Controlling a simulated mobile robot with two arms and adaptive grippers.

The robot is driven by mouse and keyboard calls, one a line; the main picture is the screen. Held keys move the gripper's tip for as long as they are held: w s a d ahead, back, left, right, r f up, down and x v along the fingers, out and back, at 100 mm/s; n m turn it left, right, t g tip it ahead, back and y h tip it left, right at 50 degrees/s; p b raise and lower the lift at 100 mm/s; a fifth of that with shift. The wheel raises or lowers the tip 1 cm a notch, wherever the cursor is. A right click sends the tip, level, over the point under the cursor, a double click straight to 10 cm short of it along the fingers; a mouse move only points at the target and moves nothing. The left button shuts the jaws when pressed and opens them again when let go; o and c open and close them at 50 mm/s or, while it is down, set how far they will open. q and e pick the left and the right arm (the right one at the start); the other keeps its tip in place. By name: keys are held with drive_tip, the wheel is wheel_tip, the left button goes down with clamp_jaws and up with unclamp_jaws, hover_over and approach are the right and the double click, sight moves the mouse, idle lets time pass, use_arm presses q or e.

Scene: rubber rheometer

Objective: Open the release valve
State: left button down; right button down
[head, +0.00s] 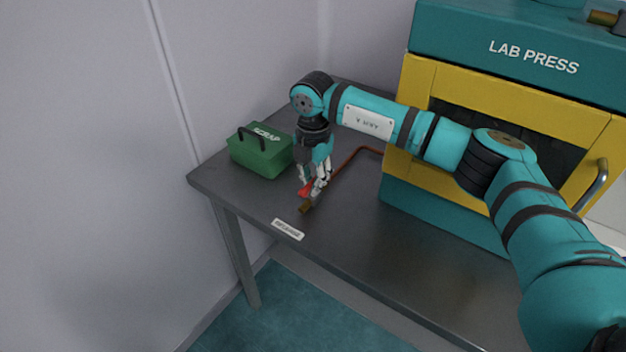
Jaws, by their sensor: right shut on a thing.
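The release valve has a red handle (304,191) and a brass-coloured body (305,207) on the grey table, near its front left edge. A copper-coloured pipe (347,161) runs from the valve area back to the lab press. My right gripper (314,190) points down over the valve and is shut on the red handle. Its fingers hide part of the handle, so the handle's exact angle is hard to tell. A white label (287,229) lies on the table in front of the valve; its text is too small to read surely. My left gripper is not in view.
A green box marked SCRAP (262,154) with a dark handle stands just left of my right gripper. The yellow and teal lab press (537,58) stands at the right, behind my right arm. The table (370,259) is bare in front of the press.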

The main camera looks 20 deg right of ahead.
drive_tip(key=c, duration=1.4)
unclamp_jaws()
drive_tip(key=shift+o, duration=0.2)
wheel_tip(320, 180, up, 12)
drive_tip(key=shift+s, duration=0.1)
